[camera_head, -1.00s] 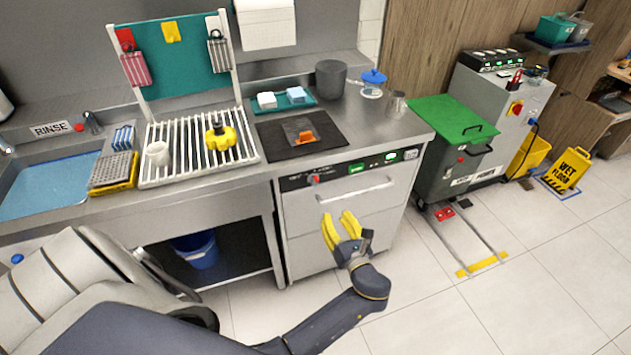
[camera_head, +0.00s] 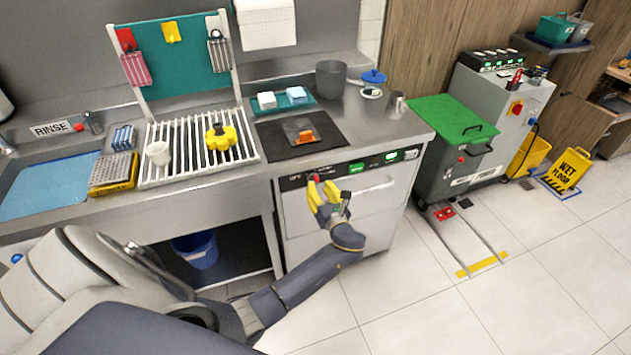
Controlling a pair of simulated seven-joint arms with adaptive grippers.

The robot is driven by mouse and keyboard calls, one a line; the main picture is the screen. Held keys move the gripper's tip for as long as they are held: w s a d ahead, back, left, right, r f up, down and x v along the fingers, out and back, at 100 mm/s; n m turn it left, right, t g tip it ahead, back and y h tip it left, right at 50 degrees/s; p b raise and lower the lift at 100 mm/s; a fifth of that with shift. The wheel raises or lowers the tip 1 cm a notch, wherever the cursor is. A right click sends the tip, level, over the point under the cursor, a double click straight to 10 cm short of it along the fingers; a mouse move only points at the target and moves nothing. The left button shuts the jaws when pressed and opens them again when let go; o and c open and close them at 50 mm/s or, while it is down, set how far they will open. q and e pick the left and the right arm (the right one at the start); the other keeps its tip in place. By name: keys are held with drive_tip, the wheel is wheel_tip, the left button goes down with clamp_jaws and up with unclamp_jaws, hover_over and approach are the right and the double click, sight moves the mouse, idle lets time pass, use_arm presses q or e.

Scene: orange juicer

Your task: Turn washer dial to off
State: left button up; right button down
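The washer (camera_head: 302,217) is the light metal front under the counter. A dark control strip (camera_head: 285,184) runs along its top, with the word OFF at the left. The dial (camera_head: 316,177), with a red mark, sits just right of that word. My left gripper (camera_head: 320,184) has yellow fingers pointing up at the strip, with their tips right at the dial. The fingers are apart, and they partly hide the dial's lower part. I cannot tell whether they touch it. My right gripper is not in view.
A handle bar (camera_head: 376,187) crosses the washer front, right of my fingers. Green lit displays (camera_head: 391,156) sit right on the strip. A black mat (camera_head: 270,133) lies on the counter above. A green-lidded cart (camera_head: 452,122) stands to the right. The floor in front is clear.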

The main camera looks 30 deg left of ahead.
sight(317, 184)
use_arm(q)
drive_tip(key=shift+x, duration=1.95)
drive_tip(key=shift+c, duration=0.3)
clamp_jaws()
